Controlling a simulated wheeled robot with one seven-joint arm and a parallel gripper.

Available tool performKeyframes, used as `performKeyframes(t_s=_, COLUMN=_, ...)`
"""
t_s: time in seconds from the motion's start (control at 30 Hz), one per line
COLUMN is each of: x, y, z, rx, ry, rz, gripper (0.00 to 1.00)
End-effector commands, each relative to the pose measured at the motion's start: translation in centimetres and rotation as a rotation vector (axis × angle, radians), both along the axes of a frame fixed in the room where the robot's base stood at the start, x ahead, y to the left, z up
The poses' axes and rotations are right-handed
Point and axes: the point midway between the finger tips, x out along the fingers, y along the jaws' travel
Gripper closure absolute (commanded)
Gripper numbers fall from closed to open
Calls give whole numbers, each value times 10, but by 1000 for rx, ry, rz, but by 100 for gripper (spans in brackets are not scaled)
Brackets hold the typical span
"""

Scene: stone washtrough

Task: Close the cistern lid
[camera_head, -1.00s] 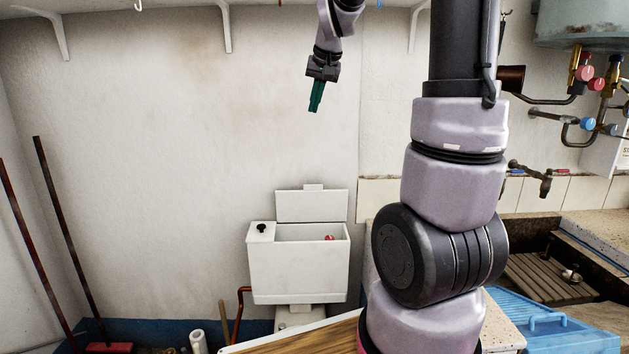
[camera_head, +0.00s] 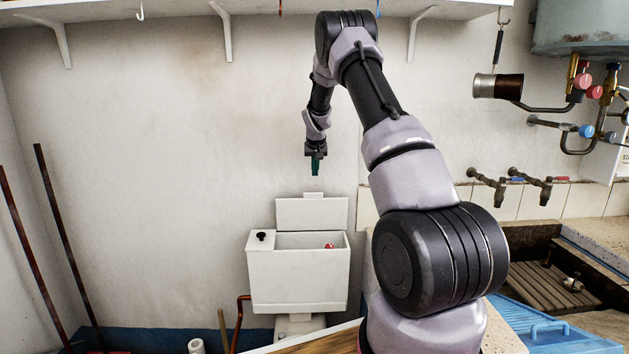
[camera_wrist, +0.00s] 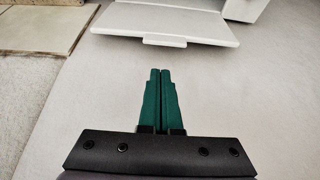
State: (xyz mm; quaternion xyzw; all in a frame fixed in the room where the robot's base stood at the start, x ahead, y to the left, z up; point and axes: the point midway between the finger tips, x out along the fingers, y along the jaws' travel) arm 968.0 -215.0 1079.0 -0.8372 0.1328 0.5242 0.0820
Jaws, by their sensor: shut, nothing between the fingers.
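The white cistern (camera_head: 298,281) is mounted on the wall, its top open. Its lid (camera_head: 311,214) stands upright at the back, with a small tab (camera_head: 313,196) on its top edge. A red part (camera_head: 329,246) shows inside the opening, and a black knob (camera_head: 262,236) sits on the top left. My gripper (camera_head: 315,172) points down above the lid, apart from it, its green fingers shut and empty. In the wrist view the green fingertips (camera_wrist: 161,72) are together, and the lid (camera_wrist: 165,22) with its tab (camera_wrist: 164,41) lies beyond them.
A shelf (camera_head: 160,15) with brackets runs along the wall above my arm. Taps (camera_head: 515,185), pipes and a stone trough (camera_head: 545,262) are at the right. Poles (camera_head: 68,245) lean at the left. The wall left of the cistern is clear.

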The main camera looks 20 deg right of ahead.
Motion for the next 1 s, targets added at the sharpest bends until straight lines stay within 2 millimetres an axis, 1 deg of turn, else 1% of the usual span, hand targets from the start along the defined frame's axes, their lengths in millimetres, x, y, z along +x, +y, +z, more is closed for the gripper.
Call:
performKeyframes(t_s=0.03, x=2, y=-1, z=-8, rx=1, ry=4, rz=-1, gripper=100)
performKeyframes(t_s=0.3, x=22, y=-8, z=-52, rx=2, ry=4, rz=-2, gripper=100)
performKeyframes(t_s=0.5, x=34, y=-11, z=-75, rx=2, ry=1, rz=0, gripper=100)
performKeyframes(t_s=0.67, x=37, y=-12, z=-82, rx=2, ry=1, rz=0, gripper=100)
performKeyframes(t_s=1.0, x=37, y=-12, z=-82, rx=1, ry=0, rz=0, gripper=100)
